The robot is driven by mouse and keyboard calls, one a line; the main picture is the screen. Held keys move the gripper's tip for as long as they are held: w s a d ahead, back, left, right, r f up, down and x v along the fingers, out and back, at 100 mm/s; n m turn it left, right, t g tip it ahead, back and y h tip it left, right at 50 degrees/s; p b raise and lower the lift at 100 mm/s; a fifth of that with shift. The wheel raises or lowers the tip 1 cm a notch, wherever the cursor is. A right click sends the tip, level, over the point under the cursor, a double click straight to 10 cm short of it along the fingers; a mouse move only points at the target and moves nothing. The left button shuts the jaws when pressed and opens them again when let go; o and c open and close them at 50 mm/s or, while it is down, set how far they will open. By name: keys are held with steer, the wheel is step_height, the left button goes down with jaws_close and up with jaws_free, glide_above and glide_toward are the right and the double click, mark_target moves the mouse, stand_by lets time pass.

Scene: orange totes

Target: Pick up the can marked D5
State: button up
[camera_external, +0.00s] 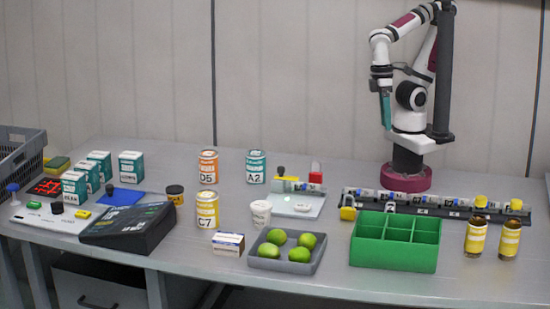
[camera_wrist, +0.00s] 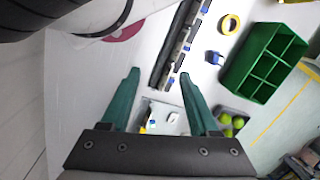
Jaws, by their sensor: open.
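The can marked D5 (camera_external: 208,167) is orange and white and stands upright at the back middle of the table in the external view. A teal can marked A2 (camera_external: 256,167) stands to its right, and a yellow can marked C7 (camera_external: 207,210) stands in front of it. My gripper (camera_external: 386,112) is raised above the table near my base, far to the right of the D5 can, and points down. In the wrist view my gripper (camera_wrist: 158,75) shows two teal fingers spread apart with nothing between them. The D5 can does not show clearly in the wrist view.
A grey tray of green fruit (camera_external: 260,263), a green divided box (camera_external: 397,260) and a long dark rack (camera_external: 425,208) fill the right side. A white cup (camera_external: 261,213) and a light board (camera_external: 305,207) lie mid-table. Teal boxes (camera_external: 131,167) and a black device (camera_external: 129,230) stand left.

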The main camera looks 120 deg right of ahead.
steer(key=o, duration=0.5)
